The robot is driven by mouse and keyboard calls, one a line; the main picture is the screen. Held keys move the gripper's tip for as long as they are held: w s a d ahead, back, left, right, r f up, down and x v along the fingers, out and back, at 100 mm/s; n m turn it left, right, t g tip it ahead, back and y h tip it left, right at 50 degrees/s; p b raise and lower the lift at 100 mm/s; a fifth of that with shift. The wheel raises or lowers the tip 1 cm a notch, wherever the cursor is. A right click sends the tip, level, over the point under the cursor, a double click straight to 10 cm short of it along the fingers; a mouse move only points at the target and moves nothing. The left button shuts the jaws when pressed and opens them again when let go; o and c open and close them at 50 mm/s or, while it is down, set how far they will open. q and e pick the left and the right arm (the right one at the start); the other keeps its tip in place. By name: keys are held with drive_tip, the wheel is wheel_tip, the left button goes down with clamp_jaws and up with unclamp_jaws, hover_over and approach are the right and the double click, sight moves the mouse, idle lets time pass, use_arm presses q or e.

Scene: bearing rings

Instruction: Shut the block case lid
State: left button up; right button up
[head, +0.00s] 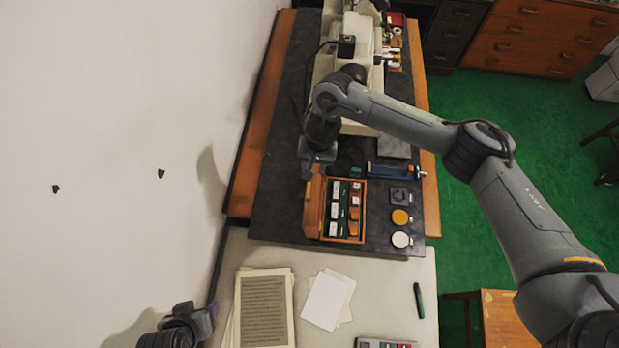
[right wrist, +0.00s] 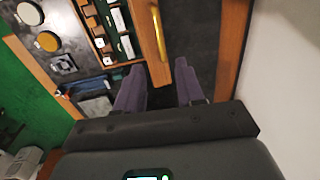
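The block case (head: 345,238) is a wooden box with several pale and brown blocks in a green-lined interior. Its lid (head: 314,208) is open, standing up along the case's left side; it also shows in the right wrist view (right wrist: 147,50), with a brass strip on it. My right gripper (head: 312,168) is open at the lid's far end. In the right wrist view its two purple-grey fingers (right wrist: 160,66) appear on either side of the lid's end, with no clear contact. My left gripper (head: 200,318) is at the lower left, away from the case; its fingers are unclear.
A blue tool (head: 392,171), a dark square part (head: 400,196), an orange disc (head: 400,217) and a pale disc (head: 401,240) lie right of the case. A pale machine (head: 352,50) stands behind. Papers (head: 328,300) and a green marker (head: 418,300) lie in front.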

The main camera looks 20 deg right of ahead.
drive_tip(key=b, duration=0.3)
hover_over(314, 195)
drive_tip(key=w, duration=0.3)
wheel_tip(314, 195, down, 8)
drive_tip(key=shift+w+f, duration=0.1)
drive_tip(key=shift+f, duration=0.4)
drive_tip(key=shift+c, duration=1.1)
clamp_jaws()
